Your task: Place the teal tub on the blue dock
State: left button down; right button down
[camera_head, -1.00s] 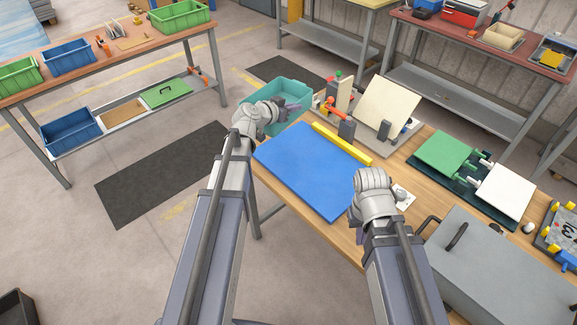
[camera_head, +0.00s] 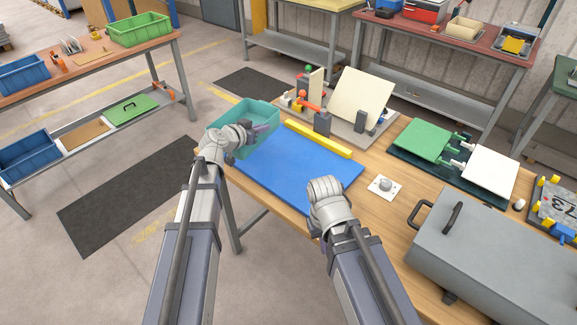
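The teal tub (camera_head: 262,108) is at the far left corner of the wooden table, beyond the blue dock; I cannot tell whether it rests on the table or hangs at its edge. The blue dock (camera_head: 300,168) is a flat blue panel with a yellow bar (camera_head: 318,138) along its far side. Its surface looks empty. My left gripper (camera_head: 263,131) is over the tub's near side, overlapping it; whether its fingers grip the tub is unclear. My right gripper (camera_head: 314,228) is at the dock's near right corner, its fingers mostly hidden behind my wrist.
Beyond the yellow bar stands a fixture with a cream tilted panel (camera_head: 362,97). To the right are a white plate with a round knob (camera_head: 384,187), green and white panels (camera_head: 424,142) and a large grey handled box (camera_head: 490,250).

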pick_arm(q)
jog(key=m+g+h+b, duration=0.1)
jog(key=m+h+b, duration=0.1)
send_over(300, 175)
notch_tip(300, 175, down, 3)
notch_tip(300, 175, down, 6)
jog(key=b, duration=0.6)
jog(key=shift+w, duration=0.15)
jog(key=shift+f+b, duration=0.2)
jog(key=shift+b, duration=0.15)
notch_tip(300, 175, down, 4)
jog(key=b, duration=0.3)
jog(key=shift+r, duration=0.25)
jog(key=shift+d, duration=0.1)
jog(key=shift+f+b, duration=0.2)
jog(key=shift+b, duration=0.2)
jog(key=c, duration=1)
grip_release()
jog(key=shift+c, duration=0.2)
jog(key=shift+r, duration=0.2)
